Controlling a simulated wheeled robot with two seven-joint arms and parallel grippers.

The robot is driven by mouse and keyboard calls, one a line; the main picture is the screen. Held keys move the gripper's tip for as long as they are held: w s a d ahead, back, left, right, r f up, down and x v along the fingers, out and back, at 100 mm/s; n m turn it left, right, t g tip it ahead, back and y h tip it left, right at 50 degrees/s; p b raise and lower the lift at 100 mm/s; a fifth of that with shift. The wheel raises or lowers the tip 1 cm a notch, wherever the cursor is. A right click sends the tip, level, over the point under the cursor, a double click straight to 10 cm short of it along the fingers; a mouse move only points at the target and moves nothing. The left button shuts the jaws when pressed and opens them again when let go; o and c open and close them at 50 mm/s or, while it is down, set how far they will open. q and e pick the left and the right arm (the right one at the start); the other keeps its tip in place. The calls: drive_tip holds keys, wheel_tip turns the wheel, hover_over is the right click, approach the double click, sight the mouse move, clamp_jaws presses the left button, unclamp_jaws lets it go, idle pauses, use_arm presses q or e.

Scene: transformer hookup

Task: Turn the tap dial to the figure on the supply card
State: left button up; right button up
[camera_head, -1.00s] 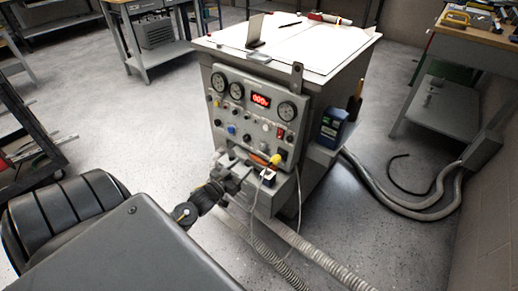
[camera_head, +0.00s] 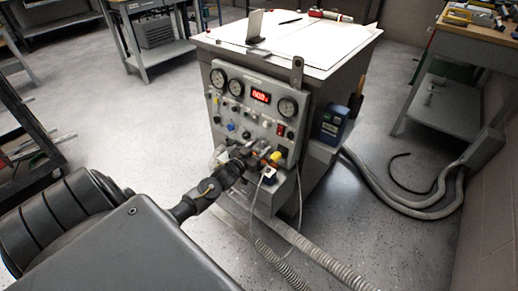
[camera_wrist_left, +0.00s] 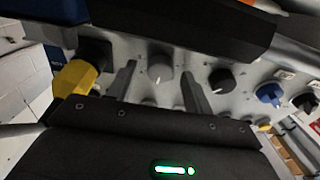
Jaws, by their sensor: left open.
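The grey control panel (camera_head: 224,101) on the front of the cabinet carries dials and coloured knobs. In the left wrist view a round grey knob (camera_wrist_left: 160,68) lies between the two fingers of my left gripper (camera_wrist_left: 157,77), with a gap on each side. The gripper is open; it also shows in the head view (camera_head: 250,160), low in front of the panel. A black knob (camera_wrist_left: 222,79) and a blue knob (camera_wrist_left: 268,93) are to the right. I cannot tell which knob is the tap dial, and no figure on a card is readable. My right gripper is out of view.
A yellow plug (camera_wrist_left: 75,78) is close to the left finger's side; it also shows in the head view (camera_head: 275,157). A white cable (camera_head: 299,200) hangs below the panel. An upright plate (camera_head: 255,27) stands on top.

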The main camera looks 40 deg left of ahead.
use_arm(q)
drive_tip(key=shift+w, duration=0.1)
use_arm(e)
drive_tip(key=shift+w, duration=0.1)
use_arm(q)
drive_tip(key=c, duration=1)
drive_tip(key=shift+o, duration=0.2)
drive_tip(key=shift+m+h+p, duration=0.4)
drive_tip(key=shift+m, duration=0.8)
drive_tip(key=m+p, duration=0.1)
drive_tip(key=m, duration=0.3)
drive_tip(key=shift+a+r+m+h, duration=0.1)
drive_tip(key=shift+m+h, duration=0.3)
drive_tip(key=shift+m+g+h+p, duration=0.3)
drive_tip(key=shift+m+p, duration=0.25)
drive_tip(key=shift+m, duration=1.35)
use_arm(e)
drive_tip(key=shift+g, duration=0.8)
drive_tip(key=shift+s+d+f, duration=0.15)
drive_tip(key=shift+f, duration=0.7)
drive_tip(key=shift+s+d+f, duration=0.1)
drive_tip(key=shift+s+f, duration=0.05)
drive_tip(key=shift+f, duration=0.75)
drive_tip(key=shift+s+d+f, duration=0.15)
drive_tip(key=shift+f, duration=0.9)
use_arm(q)
drive_tip(key=o, duration=1)
drive_tip(key=shift+c, duration=0.2)
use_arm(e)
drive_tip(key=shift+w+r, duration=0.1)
